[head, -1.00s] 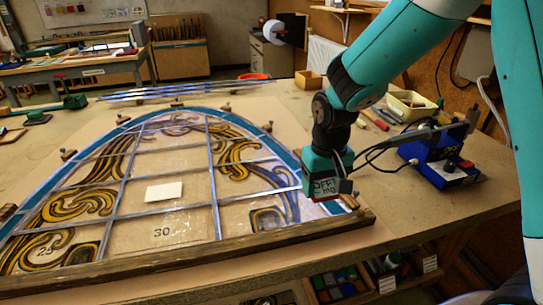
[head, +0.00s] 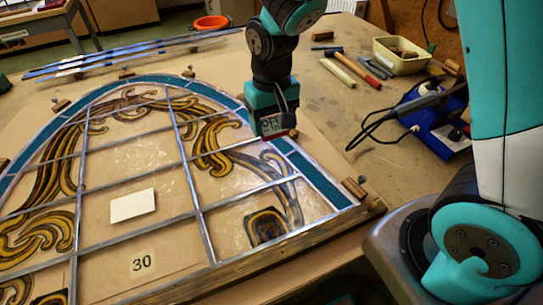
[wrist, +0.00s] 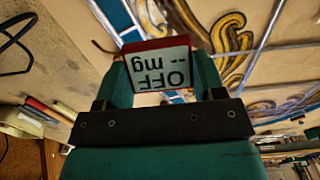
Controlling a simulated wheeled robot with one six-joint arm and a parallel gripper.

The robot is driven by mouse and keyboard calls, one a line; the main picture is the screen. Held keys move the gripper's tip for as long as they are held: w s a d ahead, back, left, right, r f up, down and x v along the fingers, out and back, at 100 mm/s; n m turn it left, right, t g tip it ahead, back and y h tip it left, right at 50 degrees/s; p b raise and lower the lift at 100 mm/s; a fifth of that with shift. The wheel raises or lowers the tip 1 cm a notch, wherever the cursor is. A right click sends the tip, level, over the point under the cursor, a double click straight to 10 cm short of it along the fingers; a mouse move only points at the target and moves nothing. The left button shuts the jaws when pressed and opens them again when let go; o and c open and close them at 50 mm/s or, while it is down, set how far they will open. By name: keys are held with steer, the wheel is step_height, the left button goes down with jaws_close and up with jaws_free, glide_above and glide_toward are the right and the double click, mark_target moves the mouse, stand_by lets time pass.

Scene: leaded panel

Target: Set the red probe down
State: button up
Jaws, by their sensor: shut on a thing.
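My gripper (head: 272,108) hangs over the right-hand blue border of the leaded panel (head: 190,215). It is shut on the red probe (wrist: 160,44), a small block with a red edge and a pale display reading "OFF" and "-- mg".
A cream bin (head: 402,57), sticks and an orange-red bowl (head: 211,22) are farther back. Wooden blocks (head: 354,188) line the panel's edge.

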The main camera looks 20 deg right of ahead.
mark_target(272, 168)
step_height(272, 168, down, 12)
steer(key=shift+r+p, duration=0.1)
steer(key=shift+p, duration=0.45)
steer(key=shift+f, duration=0.25)
steer(key=o, duration=0.9)
steer(key=shift+o, duration=0.2)
steer(key=shift+r, duration=0.15)
steer(key=r, duration=0.4)
steer(key=r+b, duration=0.1)
steer(key=r, duration=0.3)
steer(key=r+b, duration=0.1)
steer(key=r, duration=0.3)
steer(key=shift+s+a+r, duration=0.1)
steer(key=shift+s+r, duration=0.2)
steer(key=shift+r, duration=0.1)
steer(key=s+a+r+n+y, duration=0.2)
steer(key=s+r, duration=0.4)
steer(key=s, duration=0.3)
steer(key=s+a+r+n+y, duration=0.2)
steer(key=s+r+n, duration=0.3)
steer(key=s, duration=0.4)
steer(key=shift+r, duration=0.4)
